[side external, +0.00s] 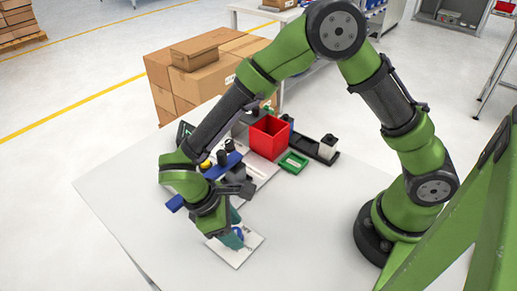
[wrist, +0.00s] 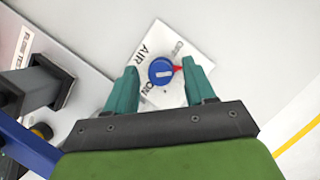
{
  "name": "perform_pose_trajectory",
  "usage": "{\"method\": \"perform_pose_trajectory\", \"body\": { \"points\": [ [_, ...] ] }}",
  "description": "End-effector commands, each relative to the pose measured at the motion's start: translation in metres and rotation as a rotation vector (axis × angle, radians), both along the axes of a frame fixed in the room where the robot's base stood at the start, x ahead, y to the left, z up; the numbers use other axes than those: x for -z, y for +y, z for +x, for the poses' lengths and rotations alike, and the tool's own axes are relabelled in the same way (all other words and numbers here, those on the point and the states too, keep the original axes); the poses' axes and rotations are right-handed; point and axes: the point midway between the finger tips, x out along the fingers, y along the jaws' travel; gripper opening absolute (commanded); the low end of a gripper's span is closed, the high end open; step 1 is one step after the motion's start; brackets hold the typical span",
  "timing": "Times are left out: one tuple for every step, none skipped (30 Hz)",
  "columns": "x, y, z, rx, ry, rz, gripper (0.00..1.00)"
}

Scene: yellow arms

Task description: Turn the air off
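A white plate (wrist: 188,35) marked AIR, OFF and ON carries a round blue knob (wrist: 161,71) with a pale slot and a red pointer. In the wrist view the red tip is at the knob's right side, below the OFF lettering; ON is at the lower left. My gripper (wrist: 159,67) is open, its teal fingers on either side of the knob with gaps between. In the side view the plate (side external: 240,254) lies near the table's front, and my gripper (side external: 232,238) is low over it, partly hiding the knob (side external: 239,232).
Behind the plate stand a red bin (side external: 269,138), a green tray (side external: 293,162), a black holder (side external: 317,150) and a board with a blue part (side external: 222,166). A dark block (wrist: 48,82) is left of my gripper in the wrist view. The table front (side external: 310,225) is clear.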

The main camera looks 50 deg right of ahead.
Motion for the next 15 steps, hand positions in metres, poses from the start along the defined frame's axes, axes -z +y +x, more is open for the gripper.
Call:
{"method": "perform_pose_trajectory", "body": {
  "points": [
    [0.0, 0.0, 0.0, 0.0, 0.0, 0.0, 0.54],
    [0.0, 0.0, 0.0, 0.0, 0.0, 0.0, 0.54],
    [0.0, 0.0, 0.0, 0.0, 0.0, 0.0, 0.54],
    [0.0, 0.0, 0.0, 0.001, 0.0, 0.0, 0.54],
    [-0.001, 0.001, 0.001, 0.001, 0.0, 0.0, 0.54],
    [-0.003, 0.001, 0.001, 0.001, -0.001, 0.0, 0.54],
    [-0.006, 0.002, 0.002, 0.001, -0.001, 0.0, 0.54],
    [-0.009, 0.003, 0.003, 0.001, -0.002, 0.001, 0.54],
    [-0.014, 0.005, 0.005, 0.0, -0.003, 0.002, 0.54],
    [-0.018, 0.006, 0.006, 0.001, -0.004, 0.002, 0.54],
    [-0.024, 0.008, 0.008, 0.001, -0.004, 0.003, 0.54],
    [-0.031, 0.01, 0.01, 0.001, -0.005, 0.003, 0.54],
    [-0.038, 0.012, 0.012, 0.001, -0.005, 0.003, 0.54],
    [-0.045, 0.014, 0.014, 0.001, -0.005, 0.003, 0.54],
    [-0.054, 0.017, 0.017, 0.001, -0.007, 0.005, 0.54]
  ]
}}
